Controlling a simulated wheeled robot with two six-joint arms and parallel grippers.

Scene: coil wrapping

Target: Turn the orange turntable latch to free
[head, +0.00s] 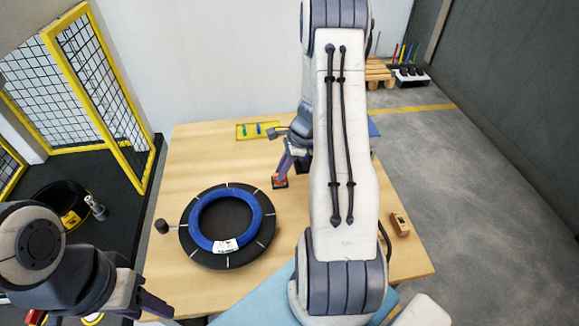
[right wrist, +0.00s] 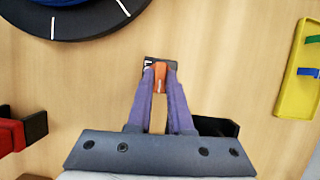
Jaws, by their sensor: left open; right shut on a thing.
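The orange latch (right wrist: 160,76) sits on a small black base plate in the right wrist view. My right gripper (right wrist: 159,72) has its purple fingers closed on the latch, one on each side. In the head view the latch (head: 279,178) is just right of the turntable, partly hidden by the fingers. The black turntable (head: 184,236) with white marks carries a blue coil (head: 203,232) with a white label. Its edge also shows at the top left of the right wrist view. My left gripper (head: 152,304) is open and apart from everything on the table, at the lower left.
A yellow tray (head: 240,131) with green and blue pieces lies at the back of the table. A wooden block (head: 400,224) is at the right edge. A yellow mesh fence (head: 133,105) stands at left. My right arm hides the table's right middle.

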